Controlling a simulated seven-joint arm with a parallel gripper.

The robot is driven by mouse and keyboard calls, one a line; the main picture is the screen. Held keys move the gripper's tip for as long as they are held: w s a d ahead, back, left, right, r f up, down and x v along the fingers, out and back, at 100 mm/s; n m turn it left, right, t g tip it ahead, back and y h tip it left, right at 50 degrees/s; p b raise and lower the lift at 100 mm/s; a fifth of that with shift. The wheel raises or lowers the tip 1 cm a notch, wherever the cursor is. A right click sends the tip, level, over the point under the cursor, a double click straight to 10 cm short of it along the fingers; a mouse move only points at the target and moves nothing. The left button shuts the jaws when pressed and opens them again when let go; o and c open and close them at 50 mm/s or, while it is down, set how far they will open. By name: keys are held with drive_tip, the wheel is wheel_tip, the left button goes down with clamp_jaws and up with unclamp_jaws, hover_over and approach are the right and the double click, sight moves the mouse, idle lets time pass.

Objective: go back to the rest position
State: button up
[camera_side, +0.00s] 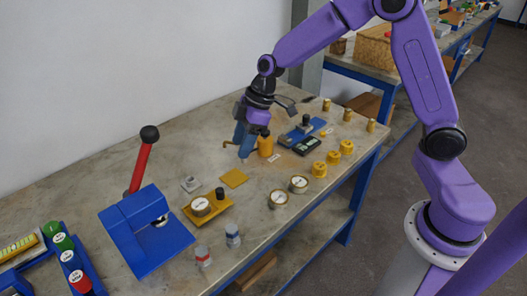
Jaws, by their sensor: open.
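My gripper (244,148) hangs over the middle of the workbench, fingers pointing down and jaws open. I see nothing held between the fingers, though the gap is small and partly hidden. My purple arm reaches in from the right.
A blue press (148,235) with a red lever (140,167) stands at the left. A yellow plate (234,178) lies in front.

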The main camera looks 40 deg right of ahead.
drive_tip(key=s+d+r+g+h, duration=0.1)
drive_tip(key=s+r, duration=0.2)
drive_tip(key=s, duration=0.9)
drive_tip(key=s+d+r+g+h, duration=0.1)
drive_tip(key=s+r, duration=0.2)
drive_tip(key=s, duration=0.9)
drive_tip(key=s+d+h, duration=0.1)
drive_tip(key=s+d, duration=0.4)
drive_tip(key=s, duration=0.2)
drive_tip(key=shift+d+f+h, duration=0.2)
drive_tip(key=shift+f+h, duration=0.1)
drive_tip(key=shift+f, duration=0.05)
